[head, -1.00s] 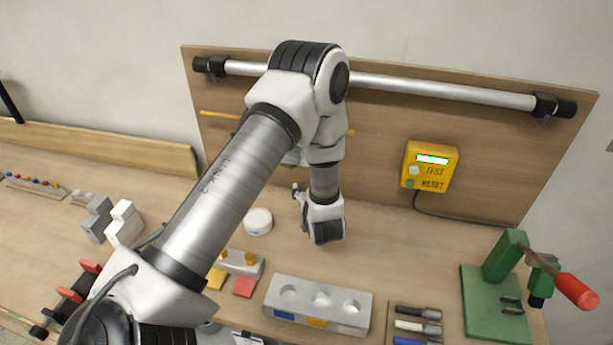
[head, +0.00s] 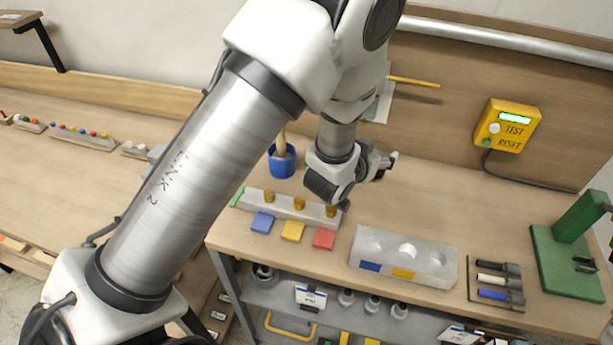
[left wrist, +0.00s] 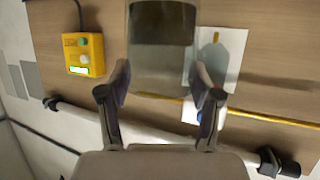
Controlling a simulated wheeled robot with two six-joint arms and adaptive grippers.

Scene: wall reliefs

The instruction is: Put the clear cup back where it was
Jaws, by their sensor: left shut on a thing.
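My left gripper (head: 384,164) hangs above the worktable, between the peg block and the wall board. In the left wrist view the gripper (left wrist: 161,85) is shut on the clear cup (left wrist: 160,62), with one finger at each side. The cup is see-through and grey, with a dark patch at its far end. In the head view I cannot make out the cup, and my arm hides part of the table. A block with three round holes (head: 445,277) stands at the front; its middle hole looks brighter. My right gripper is not in view.
A blue cup (head: 281,165) with a stick in it stands left of the gripper. A peg block (head: 318,214) is in front, with coloured squares. A yellow box (head: 507,125) is on the wall board. A tool tray (head: 497,282) and green stand (head: 562,262) are right.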

